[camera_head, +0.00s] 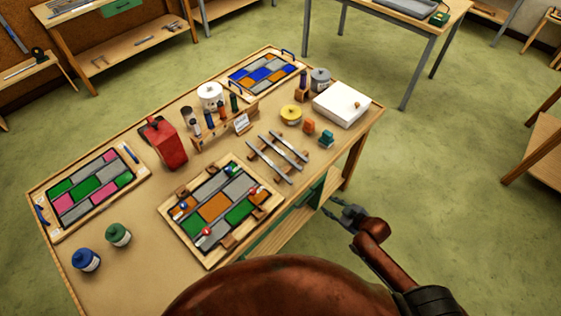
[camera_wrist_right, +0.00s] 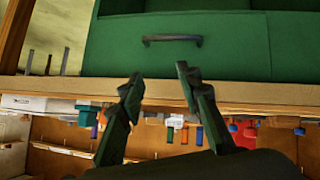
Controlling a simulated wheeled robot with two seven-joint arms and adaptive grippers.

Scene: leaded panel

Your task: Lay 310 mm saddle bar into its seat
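Three grey metal bars (camera_head: 268,163) lie side by side across wooden supports on the workbench. I cannot tell which one is 310 mm long. Left of them lies a leaded panel in a wooden frame (camera_head: 178,236), with grey, orange and green panes and small wooden blocks around its edges. The bar's seat is too small to make out. My right gripper (camera_head: 345,213) is off the bench's right front edge, away from the bars. In the right wrist view its fingers (camera_wrist_right: 159,85) are apart with nothing between them. My left gripper is out of view.
A green drawer with a dark handle (camera_wrist_right: 172,39) fills the upper wrist view.

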